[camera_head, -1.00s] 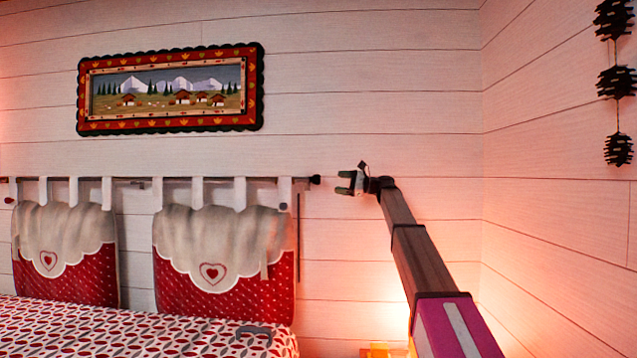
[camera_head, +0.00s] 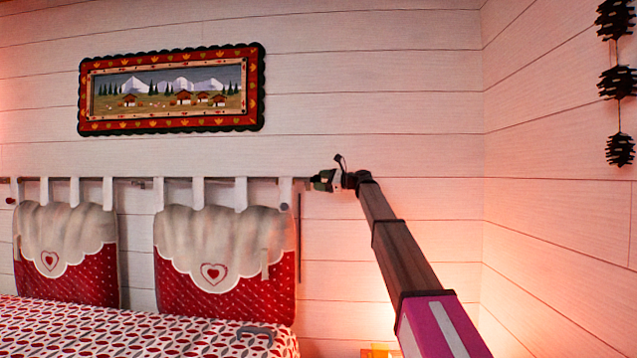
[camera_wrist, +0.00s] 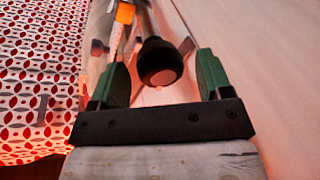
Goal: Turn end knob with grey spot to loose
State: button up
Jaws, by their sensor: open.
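The dark end knob (camera_wrist: 160,62) shows in the wrist view as a round black knob with a brownish-grey round end face. It sits between the two green fingers of my gripper (camera_wrist: 162,78), with a gap visible on each side. My gripper is open around the knob and does not appear to grip it. In the head view my gripper (camera_head: 318,182) is at the right end of the curtain rod (camera_head: 140,182), and it hides the knob there. The rod carries the hanging headboard cushions by white loops.
Two red and cream cushions (camera_head: 226,250) hang below the rod. A patterned bed (camera_head: 110,325) stands below them. A framed picture (camera_head: 170,88) hangs above on the white plank wall (camera_head: 380,80). A lit lamp glows low near my arm.

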jog(key=shift+w+a, duration=0.15)
jog(key=shift+a, duration=0.5)
jog(key=c, duration=0.9)
